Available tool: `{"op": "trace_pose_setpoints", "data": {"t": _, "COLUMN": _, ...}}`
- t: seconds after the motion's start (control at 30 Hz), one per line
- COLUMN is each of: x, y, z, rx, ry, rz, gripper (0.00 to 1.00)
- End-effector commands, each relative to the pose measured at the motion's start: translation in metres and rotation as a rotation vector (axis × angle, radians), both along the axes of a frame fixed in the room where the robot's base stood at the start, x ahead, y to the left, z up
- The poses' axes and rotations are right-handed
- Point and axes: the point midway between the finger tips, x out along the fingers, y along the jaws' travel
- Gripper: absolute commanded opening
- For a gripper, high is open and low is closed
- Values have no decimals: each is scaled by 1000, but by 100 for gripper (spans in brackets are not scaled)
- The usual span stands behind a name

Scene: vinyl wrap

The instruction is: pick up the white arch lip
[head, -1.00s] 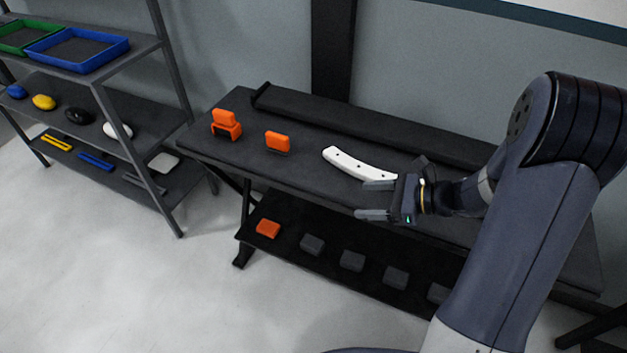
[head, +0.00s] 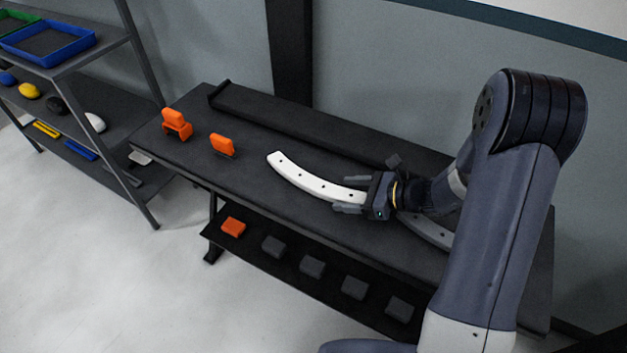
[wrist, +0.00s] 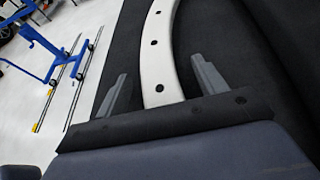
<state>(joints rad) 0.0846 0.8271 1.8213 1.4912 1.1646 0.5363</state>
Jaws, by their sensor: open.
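The white arch lip (head: 310,182) is a curved white strip with several dark holes, lying on the dark workbench (head: 250,180). My gripper (head: 348,202) is at the strip's right part in the head view, with its fingers pointing left. In the wrist view the strip (wrist: 157,50) runs between the two open fingers (wrist: 157,85), apart from both. Its near end is hidden behind my gripper body. A greyer curved piece (head: 428,230) shows on the bench beyond my gripper; I cannot tell whether it joins the white strip.
Two orange blocks (head: 176,124) (head: 221,145) stand on the bench's left. A long black bar (head: 300,118) lies along its back. The lower shelf holds an orange block (head: 233,226) and several dark blocks. A rack (head: 140,120) with trays stands at left.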

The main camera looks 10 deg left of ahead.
Motion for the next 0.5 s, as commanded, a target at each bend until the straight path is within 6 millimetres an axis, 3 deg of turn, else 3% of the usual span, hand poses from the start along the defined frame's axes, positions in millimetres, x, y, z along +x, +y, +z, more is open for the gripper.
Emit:
{"op": "trace_pose_setpoints", "data": {"t": 0.2, "x": 0, "y": 0, "z": 0, "rx": 0, "ry": 0, "rz": -1, "gripper": 65}}
{"op": "trace_pose_setpoints", "data": {"t": 0.5, "x": 0, "y": 0, "z": 0, "rx": 0, "ry": 0, "rz": 0, "gripper": 41}}
